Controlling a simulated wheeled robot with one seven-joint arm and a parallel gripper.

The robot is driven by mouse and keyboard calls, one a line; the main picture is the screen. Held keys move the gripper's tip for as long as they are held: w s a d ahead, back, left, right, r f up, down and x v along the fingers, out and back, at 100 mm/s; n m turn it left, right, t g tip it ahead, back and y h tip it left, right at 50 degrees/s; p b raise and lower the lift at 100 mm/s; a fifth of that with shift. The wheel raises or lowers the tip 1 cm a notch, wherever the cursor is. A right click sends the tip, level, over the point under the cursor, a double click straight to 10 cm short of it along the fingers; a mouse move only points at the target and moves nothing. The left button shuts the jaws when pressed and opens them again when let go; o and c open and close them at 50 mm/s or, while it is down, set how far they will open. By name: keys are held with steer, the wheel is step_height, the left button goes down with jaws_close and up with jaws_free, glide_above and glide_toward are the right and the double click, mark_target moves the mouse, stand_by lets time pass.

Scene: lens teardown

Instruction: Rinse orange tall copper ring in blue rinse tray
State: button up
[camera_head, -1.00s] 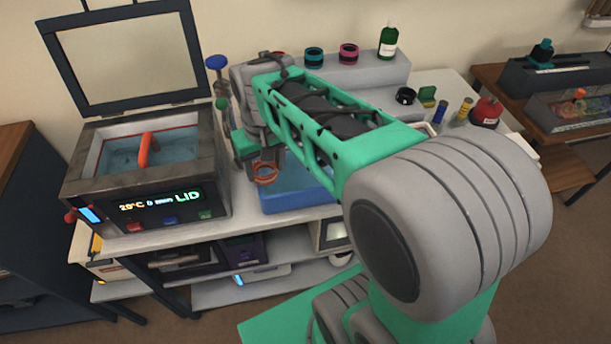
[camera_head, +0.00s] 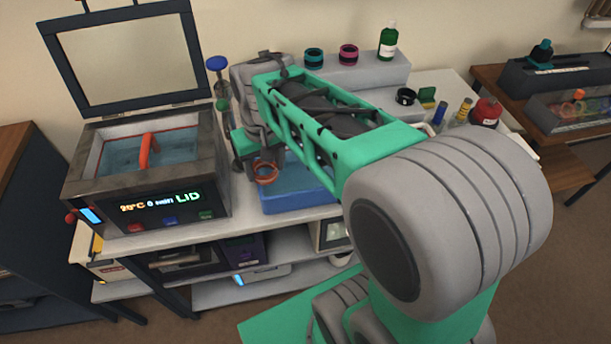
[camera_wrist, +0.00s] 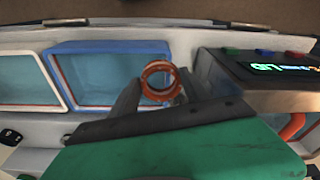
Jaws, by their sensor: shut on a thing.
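My gripper (camera_wrist: 161,84) is shut on the orange copper ring (camera_wrist: 147,80), which sits between the two fingertips with its opening facing the wrist camera. In the head view the ring (camera_head: 266,180) hangs below my gripper (camera_head: 264,164), at the left end of the blue rinse tray (camera_head: 300,203). In the wrist view the ring overlaps the right end of the blue-rimmed tray (camera_wrist: 105,47). Its height above the water cannot be told exactly. My arm hides part of the tray in the head view.
An open-lidded bath (camera_head: 80,190) with an orange handle stands left of the tray. A blue-topped post (camera_head: 217,63) stands close behind my gripper. Teal (camera_head: 314,58) and pink (camera_head: 348,54) rings and a green bottle (camera_head: 388,40) are on the back shelf.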

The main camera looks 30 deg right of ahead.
steer(key=shift+f, duration=0.45)
steer(key=shift+r+p, duration=0.3)
steer(key=shift+r, duration=0.35)
steer(key=shift+f, duration=0.15)
steer(key=shift+f+b, duration=0.4)
steer(key=shift+f, duration=0.05)
